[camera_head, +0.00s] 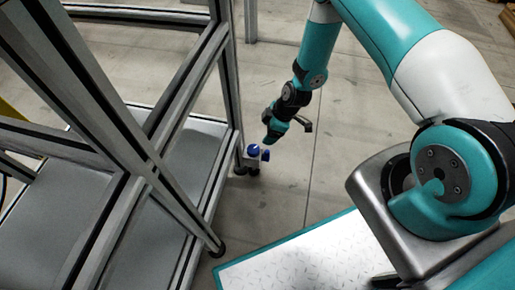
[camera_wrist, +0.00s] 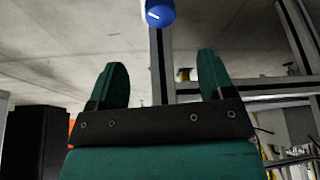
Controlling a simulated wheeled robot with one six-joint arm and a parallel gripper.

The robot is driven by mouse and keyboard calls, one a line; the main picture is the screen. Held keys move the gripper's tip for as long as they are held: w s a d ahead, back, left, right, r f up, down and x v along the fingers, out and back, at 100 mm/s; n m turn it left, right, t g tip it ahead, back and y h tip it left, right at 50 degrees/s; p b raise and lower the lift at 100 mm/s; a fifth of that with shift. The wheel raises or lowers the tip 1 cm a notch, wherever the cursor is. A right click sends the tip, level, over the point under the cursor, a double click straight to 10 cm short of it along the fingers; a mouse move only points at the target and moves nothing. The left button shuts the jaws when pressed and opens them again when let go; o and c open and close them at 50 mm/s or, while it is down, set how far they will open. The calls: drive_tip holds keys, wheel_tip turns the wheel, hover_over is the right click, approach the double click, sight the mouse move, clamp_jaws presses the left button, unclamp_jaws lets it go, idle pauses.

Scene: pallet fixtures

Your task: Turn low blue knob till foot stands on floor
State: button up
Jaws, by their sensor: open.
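In the wrist view the blue knob (camera_wrist: 159,13) shows at the top edge, beyond the gap between my fingers and partly cut off. My gripper (camera_head: 268,141) is close to the knob, above it and slightly right in the head view. In the wrist view my gripper (camera_wrist: 163,72) is open, with nothing between its two green fingers. A dark foot (camera_head: 253,171) shows below the knob; whether it touches the floor I cannot tell.
A metal profile frame (camera_head: 228,100) with grey panels fills the left of the head view. Another dark foot (camera_head: 217,250) stands at its near corner. A white, teal-edged surface (camera_head: 290,262) lies at the bottom. The concrete floor (camera_head: 350,150) right of the knob is clear.

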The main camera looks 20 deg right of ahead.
sight(255, 149)
drive_tip(key=b+x, duration=0.4)
drive_tip(key=x, duration=0.8)
drive_tip(key=shift+f, duration=0.15)
drive_tip(key=c, duration=0.9)
